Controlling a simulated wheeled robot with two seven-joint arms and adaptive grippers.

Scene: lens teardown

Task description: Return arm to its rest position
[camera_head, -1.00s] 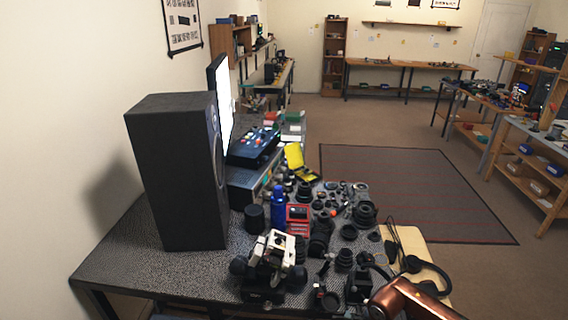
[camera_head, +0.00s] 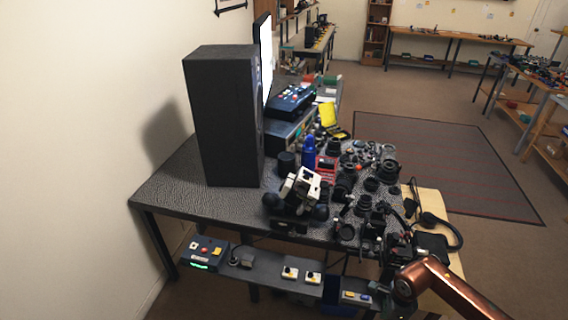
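My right arm (camera_head: 450,287), copper-coloured, comes in from the bottom right and reaches to the near right corner of the table. Its dark end, around the gripper (camera_head: 386,250), blends with the black lens parts behind it, so I cannot make out the fingers or whether they hold anything. My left arm and gripper are not in view. Many black lenses and lens parts (camera_head: 371,184) cover the right half of the table (camera_head: 180,190). A white and black device (camera_head: 299,187) lies at the table's near edge.
A tall black speaker (camera_head: 220,120) stands at the table's left, near a lit monitor (camera_head: 266,55). A blue bottle (camera_head: 308,153) stands among the lenses. Headphones (camera_head: 442,228) lie at the right edge. A lower shelf (camera_head: 265,272) holds small boxes. Open floor and a dark rug (camera_head: 440,150) lie beyond.

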